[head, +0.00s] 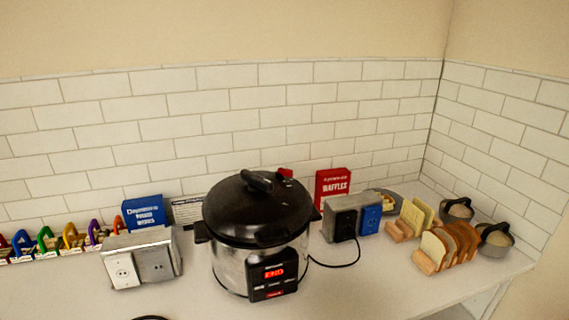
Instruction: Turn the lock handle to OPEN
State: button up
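A pressure cooker (230,262) with a steel body and black lid (257,208) stands on the white counter in the middle of the head view. A black handle (257,181) sits on top of the lid, lying slantwise. A small red part (285,173) shows at the lid's back right edge. No OPEN mark is readable. The front panel (273,277) has a lit red display, too blurred to read surely. My gripper is not in view.
Outlet boxes (141,259) (342,223) stand left and right of the cooker. A blue box (144,215) and red waffles box (333,186) stand behind. Bread slices (450,246) and dark-handled bowls (495,238) are at right. Colourful padlock-like items (45,240) line the left. A black cord (345,262) crosses the counter.

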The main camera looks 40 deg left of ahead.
aim_at(258, 184)
jog(key=u, duration=0.1)
jog(key=i, duration=0.5)
jog(key=u, duration=1.8)
